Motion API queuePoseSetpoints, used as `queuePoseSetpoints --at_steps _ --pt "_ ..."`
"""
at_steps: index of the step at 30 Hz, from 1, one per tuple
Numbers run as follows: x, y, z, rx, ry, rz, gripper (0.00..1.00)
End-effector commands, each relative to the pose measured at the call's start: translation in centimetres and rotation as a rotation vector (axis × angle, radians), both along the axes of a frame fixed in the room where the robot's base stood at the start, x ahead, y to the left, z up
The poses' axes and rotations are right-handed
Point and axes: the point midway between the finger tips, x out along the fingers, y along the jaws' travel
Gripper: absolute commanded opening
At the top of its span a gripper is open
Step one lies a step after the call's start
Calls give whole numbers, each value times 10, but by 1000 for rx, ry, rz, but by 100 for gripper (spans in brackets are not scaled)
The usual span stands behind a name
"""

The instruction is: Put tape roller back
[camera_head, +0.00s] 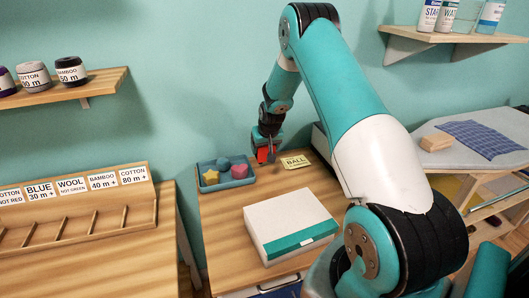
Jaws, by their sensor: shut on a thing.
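My gripper (266,146) is over the far part of the wooden table, between a small blue tray and a yellow card. It is shut on a small red thing (262,155), which is mostly hidden by the fingers. It may be the tape roller, but it is too small to tell. I cannot tell whether it touches the table. No other tape roller is clearly in view.
The card (295,162) reads "BALL". A white box (289,222) with a teal band lies nearer. A labelled slotted rack (80,225) stands left; an ironing surface (440,158) is right.

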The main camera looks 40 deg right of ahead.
Motion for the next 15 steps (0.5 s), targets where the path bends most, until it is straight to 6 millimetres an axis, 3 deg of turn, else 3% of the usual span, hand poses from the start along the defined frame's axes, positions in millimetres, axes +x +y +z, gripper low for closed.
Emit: queuePoseSetpoints --at_steps 6,15 --pt "0 0 -28 0 1 0 43" --pt "0 0 -31 0 0 0 43"
